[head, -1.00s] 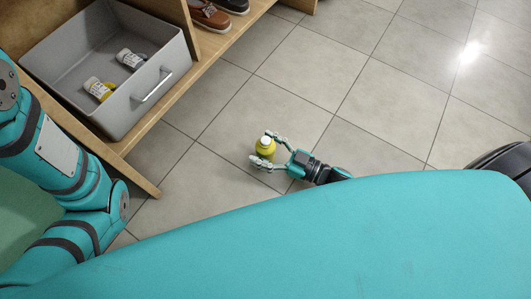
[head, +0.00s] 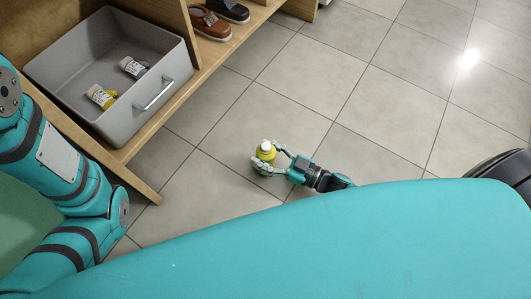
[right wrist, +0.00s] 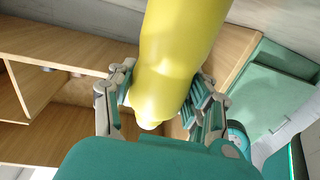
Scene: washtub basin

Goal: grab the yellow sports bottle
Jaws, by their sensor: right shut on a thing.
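The yellow sports bottle (head: 266,152) with a white cap is low over the tiled floor in the head view, in my right gripper (head: 268,160). In the right wrist view the yellow bottle (right wrist: 178,55) fills the top middle, with the fingers of my right gripper (right wrist: 160,98) pressed against both its sides. The gripper is shut on it. I cannot tell whether the bottle's base touches the floor. My left arm shows at the left edge of the head view, but its gripper is out of view.
A grey bin (head: 130,118) stands on a wooden shelf (head: 190,95) at upper left, holding a yellow-and-white bottle (head: 101,97) and a grey-and-white bottle (head: 132,68). Brown shoes (head: 210,24) and a dark shoe (head: 230,10) sit beyond it. The tiled floor (head: 330,90) is open.

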